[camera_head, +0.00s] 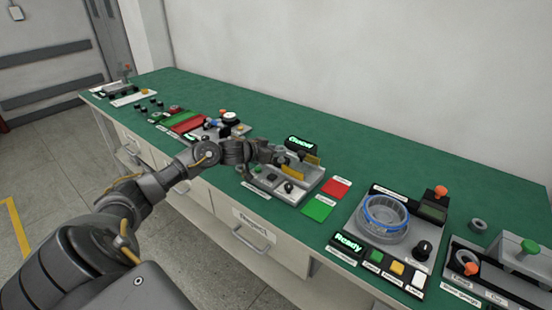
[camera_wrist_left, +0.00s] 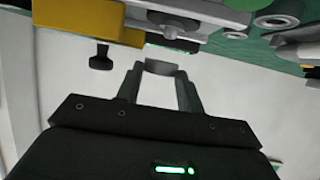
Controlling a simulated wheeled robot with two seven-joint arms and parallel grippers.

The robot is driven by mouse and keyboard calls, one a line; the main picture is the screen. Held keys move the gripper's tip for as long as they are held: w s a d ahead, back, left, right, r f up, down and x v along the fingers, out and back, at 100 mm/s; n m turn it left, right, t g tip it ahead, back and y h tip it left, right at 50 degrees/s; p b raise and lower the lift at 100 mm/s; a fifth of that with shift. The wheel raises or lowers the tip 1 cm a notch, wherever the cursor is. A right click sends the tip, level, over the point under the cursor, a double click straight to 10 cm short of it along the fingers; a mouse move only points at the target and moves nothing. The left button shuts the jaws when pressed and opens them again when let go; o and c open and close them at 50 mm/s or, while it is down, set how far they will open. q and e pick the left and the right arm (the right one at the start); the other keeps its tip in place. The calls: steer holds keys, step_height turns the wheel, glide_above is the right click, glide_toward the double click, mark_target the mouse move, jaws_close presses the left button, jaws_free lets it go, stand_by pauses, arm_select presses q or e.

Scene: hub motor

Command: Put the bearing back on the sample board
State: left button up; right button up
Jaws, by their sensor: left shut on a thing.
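My left gripper (camera_head: 272,156) reaches over the bench from the left, above the near edge of a grey device with yellow blocks. In the left wrist view, its fingers (camera_wrist_left: 160,82) are shut on a small grey round piece (camera_wrist_left: 162,68), which looks like the bearing. The fingers hide part of it, and it is too small to make out in the head view. A loose grey ring (camera_head: 478,225) lies on the bench at the right. I cannot tell which fixture is the sample board. My right gripper is not in view.
The grey device (camera_head: 268,183) has a lit "Closed" display (camera_head: 299,142). Red (camera_head: 336,188) and green (camera_head: 317,207) pads lie beside it. A "Ready" machine with a blue ring (camera_head: 386,213) and a green-knobbed fixture (camera_head: 520,258) stand at right. The back strip of green bench (camera_head: 400,165) is clear.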

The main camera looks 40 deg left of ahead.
mark_target(280, 159)
arm_select(q)
steer(key=shift+w+f, duration=0.25)
steer(key=f, duration=0.1)
steer(key=f+p, duration=0.1)
steer(key=f, duration=0.1)
steer(key=shift+w+a+p, duration=0.15)
steer(key=shift+w+p, duration=0.05)
steer(key=shift+p, duration=0.1)
steer(key=shift+f, duration=0.15)
steer(key=o, duration=1.1)
steer(key=shift+c, duration=0.2)
steer(key=shift+f+b, duration=0.25)
steer(key=shift+b, duration=0.15)
steer(key=shift+f+b, duration=0.25)
steer(key=shift+b, duration=0.3)
steer(key=v, duration=0.9)
steer(key=shift+s+r, duration=0.1)
steer(key=shift+r, duration=0.05)
steer(key=shift+s+a+r, duration=0.1)
steer(key=shift+s+r, duration=0.2)
steer(key=shift+s, duration=0.2)
steer(key=shift+s+r, duration=0.15)
steer(key=shift+s, duration=0.05)
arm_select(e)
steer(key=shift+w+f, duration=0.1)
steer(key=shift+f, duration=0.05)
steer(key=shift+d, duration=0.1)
